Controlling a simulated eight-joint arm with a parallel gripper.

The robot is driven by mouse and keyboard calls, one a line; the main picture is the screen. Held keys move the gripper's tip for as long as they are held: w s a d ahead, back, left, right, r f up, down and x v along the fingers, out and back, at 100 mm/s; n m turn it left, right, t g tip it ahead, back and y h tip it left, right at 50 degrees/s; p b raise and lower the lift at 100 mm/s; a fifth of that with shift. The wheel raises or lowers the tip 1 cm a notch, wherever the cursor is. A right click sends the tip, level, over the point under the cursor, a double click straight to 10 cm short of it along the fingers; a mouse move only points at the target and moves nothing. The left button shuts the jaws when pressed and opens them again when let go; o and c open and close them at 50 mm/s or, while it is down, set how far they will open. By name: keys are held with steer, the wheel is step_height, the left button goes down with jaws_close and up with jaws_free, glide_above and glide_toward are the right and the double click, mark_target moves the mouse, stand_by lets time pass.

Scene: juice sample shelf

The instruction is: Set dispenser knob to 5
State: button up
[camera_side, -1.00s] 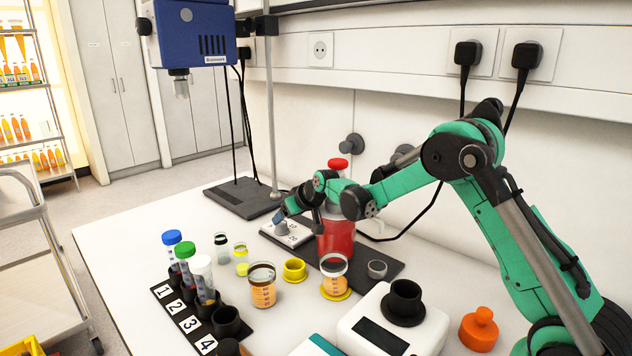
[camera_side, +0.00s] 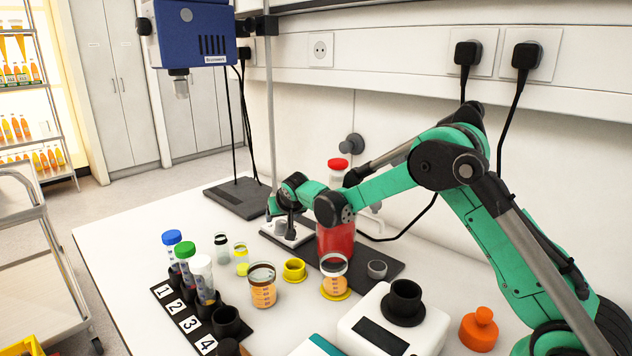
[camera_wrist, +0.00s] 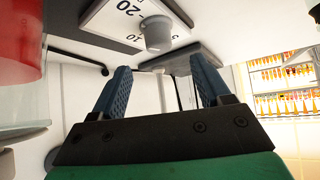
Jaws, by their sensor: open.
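The dispenser knob (camera_wrist: 157,33) is a grey round knob on a white dial plate (camera_wrist: 100,18) with printed numbers, of which a 20 is readable. In the wrist view it stands beyond my open blue fingertips, close to the line between them, with nothing gripped. I cannot read the knob's setting. In the side view the dial plate (camera_side: 274,233) lies on the dark base, and my gripper (camera_side: 271,211) is above it at its left, partly blurred into the wrist. The red bottle (camera_side: 334,242) stands right beside the dial, partly covered by my arm.
A yellow ring (camera_side: 294,270), a beaker of orange liquid (camera_side: 262,288) and another beaker (camera_side: 334,282) stand in front. The tube rack (camera_side: 175,310) is at front left.

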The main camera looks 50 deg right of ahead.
mark_target(281, 222)
steer(key=shift+x, duration=2.9)
steer(key=shift+s+f, duration=0.1)
jaws_close()
